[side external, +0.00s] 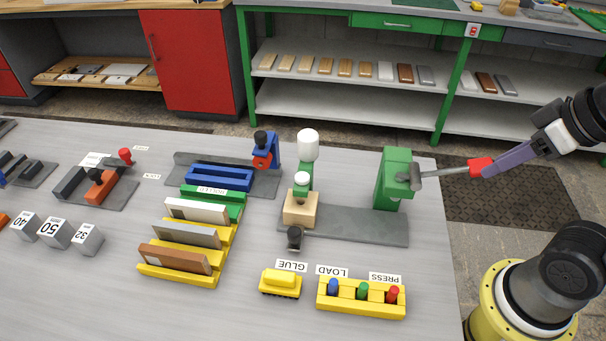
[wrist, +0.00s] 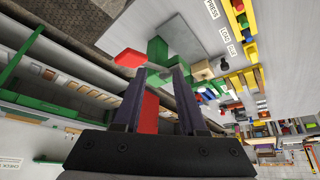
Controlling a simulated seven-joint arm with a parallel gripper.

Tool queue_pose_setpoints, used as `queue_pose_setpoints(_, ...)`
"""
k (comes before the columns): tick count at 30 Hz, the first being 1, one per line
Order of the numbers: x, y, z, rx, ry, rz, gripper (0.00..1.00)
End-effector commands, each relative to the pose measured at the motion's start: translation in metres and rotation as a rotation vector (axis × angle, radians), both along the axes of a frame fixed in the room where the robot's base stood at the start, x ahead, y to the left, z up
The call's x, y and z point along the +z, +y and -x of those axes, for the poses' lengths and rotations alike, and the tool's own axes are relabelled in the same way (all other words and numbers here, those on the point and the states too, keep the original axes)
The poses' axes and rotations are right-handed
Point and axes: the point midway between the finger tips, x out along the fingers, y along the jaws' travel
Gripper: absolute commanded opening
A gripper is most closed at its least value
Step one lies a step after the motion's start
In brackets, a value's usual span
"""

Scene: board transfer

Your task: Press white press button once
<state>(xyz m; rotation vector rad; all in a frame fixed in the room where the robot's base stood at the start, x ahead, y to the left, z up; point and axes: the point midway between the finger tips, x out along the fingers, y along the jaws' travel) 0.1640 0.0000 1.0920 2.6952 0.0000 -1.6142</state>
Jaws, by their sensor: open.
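In the side view, a tall white cylinder (side external: 308,145) tops a green post. A smaller round white knob (side external: 302,179) sits below it, over a tan block (side external: 300,210). The pictures do not settle which white part is the press button. My gripper (side external: 497,163), with dark purple fingers, is at the right, well away from both. In the wrist view its fingers (wrist: 161,69) stand apart with nothing held. A red handle (side external: 482,166) overlaps the fingertips in the side view. In the wrist view this handle (wrist: 130,57) lies beyond and beside the tips.
A grey lever joins the red handle to a green block (side external: 393,178) on a grey plate (side external: 350,225). A yellow box (side external: 361,308) at the front has blue, green and red buttons under LOAD and PRESS labels. Yellow racks (side external: 178,272) hold boards at the left.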

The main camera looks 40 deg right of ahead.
Motion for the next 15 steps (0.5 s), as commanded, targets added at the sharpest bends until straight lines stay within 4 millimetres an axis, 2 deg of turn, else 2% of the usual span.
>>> queue_pose_setpoints(1,0.0,0.0,0.0,0.0,0.0,0.0,0.3)
queue_pose_setpoints(6,0.0,0.0,0.0,0.0,0.0,0.0,0.0)
queue_pose_setpoints(15,0.0,0.0,0.0,0.0,0.0,0.0,0.0)
